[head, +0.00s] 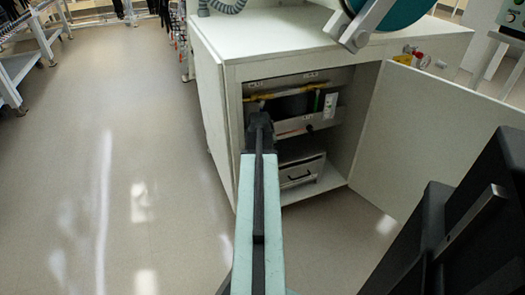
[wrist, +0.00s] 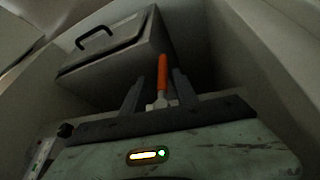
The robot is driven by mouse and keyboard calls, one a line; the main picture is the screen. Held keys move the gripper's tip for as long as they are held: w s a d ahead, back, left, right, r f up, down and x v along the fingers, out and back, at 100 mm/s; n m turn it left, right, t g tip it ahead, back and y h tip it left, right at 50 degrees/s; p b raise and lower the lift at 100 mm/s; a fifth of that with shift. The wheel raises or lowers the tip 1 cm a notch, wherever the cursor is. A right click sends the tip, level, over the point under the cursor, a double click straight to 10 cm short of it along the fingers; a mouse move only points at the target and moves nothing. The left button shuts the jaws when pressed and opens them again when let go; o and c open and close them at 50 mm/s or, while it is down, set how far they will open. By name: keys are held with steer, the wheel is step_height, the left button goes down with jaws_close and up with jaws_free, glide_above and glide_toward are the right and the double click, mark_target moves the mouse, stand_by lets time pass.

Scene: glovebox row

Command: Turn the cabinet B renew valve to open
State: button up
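A valve with an orange lever (wrist: 162,72) and a pale metal body (wrist: 158,103) shows in the wrist view. My gripper (wrist: 155,80) is open, with one dark finger on each side of the valve. The lever stands between the fingers, with gaps visible on both sides; I see no grip on it. In the head view my arm reaches into the open cabinet (head: 345,160), and the dark gripper (head: 260,120) is at its opening. The orange lever is hidden there. I cannot read which label marks the valve.
A drawer-like metal box with a black handle (head: 300,176) sits low in the cabinet; it also shows in the wrist view (wrist: 112,55). Open doors stand at left (head: 211,105) and right (head: 432,145). A yellow pipe (head: 275,95) crosses the upper interior. The floor at left is clear.

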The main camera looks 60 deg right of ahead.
steer(key=p+v, duration=0.2)
steer(key=v, duration=0.2)
steer(key=shift+a+r+p, duration=0.1)
steer(key=shift+r+p, duration=0.15)
steer(key=shift+p, duration=0.05)
